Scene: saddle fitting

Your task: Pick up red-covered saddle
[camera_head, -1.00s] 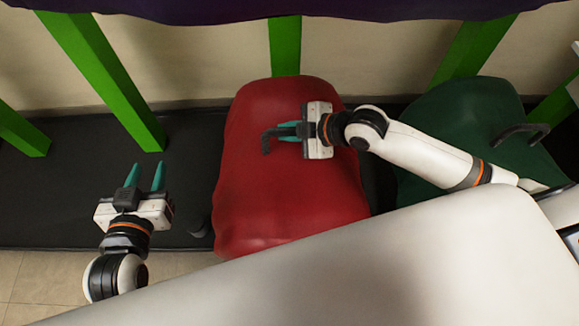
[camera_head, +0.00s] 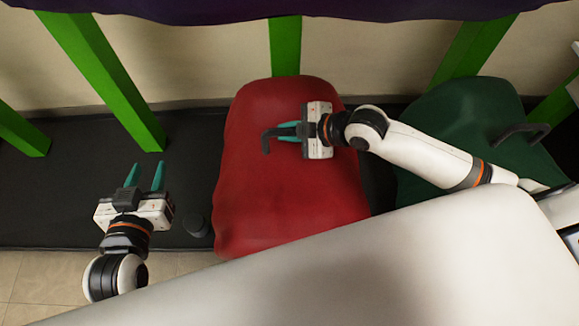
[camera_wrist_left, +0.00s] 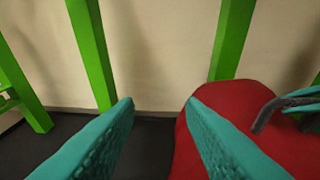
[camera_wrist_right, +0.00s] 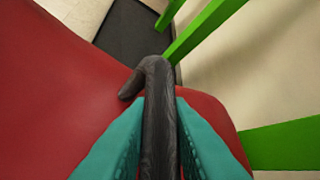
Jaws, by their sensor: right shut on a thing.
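The red-covered saddle (camera_head: 285,195) sits in the middle of the head view, on or just above the black surface. A dark curved handle (camera_head: 268,138) rises from its upper part. My right gripper (camera_head: 285,131) reaches in from the right and is shut on this handle. In the right wrist view the handle (camera_wrist_right: 156,110) lies between the two teal fingers, with the red cover (camera_wrist_right: 60,90) beside it. My left gripper (camera_head: 146,176) is open and empty, to the left of the saddle. In the left wrist view the saddle (camera_wrist_left: 235,105) shows behind the right finger.
A green saddle (camera_head: 460,120) with a dark handle sits at the right. Green posts (camera_head: 285,45) stand along the back wall. A small dark round object (camera_head: 197,226) is beside the saddle's lower left. A large white surface (camera_head: 330,270) covers the front. The black surface (camera_head: 185,150) is bare at left.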

